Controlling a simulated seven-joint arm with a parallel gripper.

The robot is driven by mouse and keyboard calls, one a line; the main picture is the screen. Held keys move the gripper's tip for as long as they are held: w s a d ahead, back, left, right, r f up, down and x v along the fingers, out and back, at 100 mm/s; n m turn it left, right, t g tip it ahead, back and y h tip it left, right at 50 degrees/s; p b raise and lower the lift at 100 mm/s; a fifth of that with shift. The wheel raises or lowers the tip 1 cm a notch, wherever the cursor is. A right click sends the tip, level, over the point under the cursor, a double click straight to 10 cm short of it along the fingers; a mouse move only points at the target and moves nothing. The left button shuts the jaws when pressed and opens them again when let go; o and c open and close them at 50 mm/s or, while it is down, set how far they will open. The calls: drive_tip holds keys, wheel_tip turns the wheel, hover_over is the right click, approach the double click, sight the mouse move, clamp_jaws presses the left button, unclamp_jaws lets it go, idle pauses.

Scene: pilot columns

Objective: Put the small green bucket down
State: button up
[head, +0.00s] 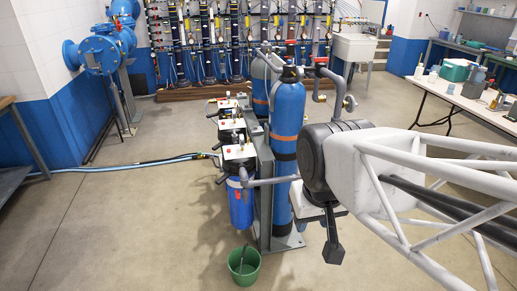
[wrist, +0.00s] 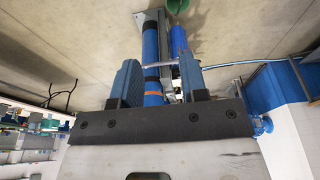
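The small green bucket (head: 243,265) stands upright on the concrete floor in the head view, in front of the blue filter housing. A grey rod-like thing shows inside it. Part of a green thing, likely the same bucket, shows at the top edge of the wrist view (wrist: 177,6). My gripper (wrist: 158,78) is open, its two blue-grey fingers apart with nothing held between them. In the head view my gripper (head: 332,238) hangs to the right of the bucket, clearly apart from it, and its fingers are only partly visible.
Tall blue columns (head: 287,140) on a grey frame stand left of my arm, with the blue filter housing (head: 241,203) beside them. Hoses (head: 130,165) run left across the floor. A white table (head: 465,98) with bottles stands right. The floor at front left is clear.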

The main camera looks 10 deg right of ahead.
drive_tip(key=shift+s, duration=0.35)
drive_tip(key=shift+c, duration=0.3)
